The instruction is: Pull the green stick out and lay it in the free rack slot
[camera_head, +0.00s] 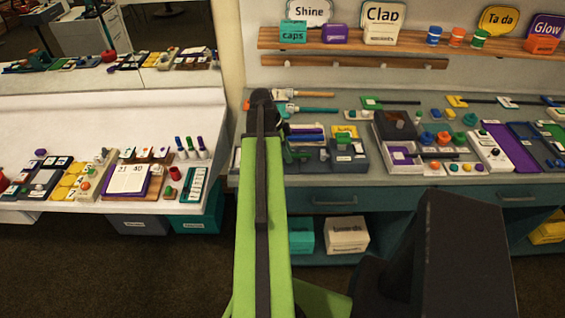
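My green arm reaches up the middle of the picture to the counter. My gripper (286,148) shows only as a small dark shape past the arm's end, and its fingers are too small to read. A green piece (288,154) shows at the gripper, beside the dark grey blocks (311,158). I cannot tell whether it is the green stick or whether it is held. A teal-green stick (308,109) lies flat behind the gripper. Which block is the rack, and which slot is free, cannot be made out; the arm hides part of this area.
The grey-green counter (395,180) is crowded. A wooden shelf (400,42) with signs is above. A white table (60,112) with props is left.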

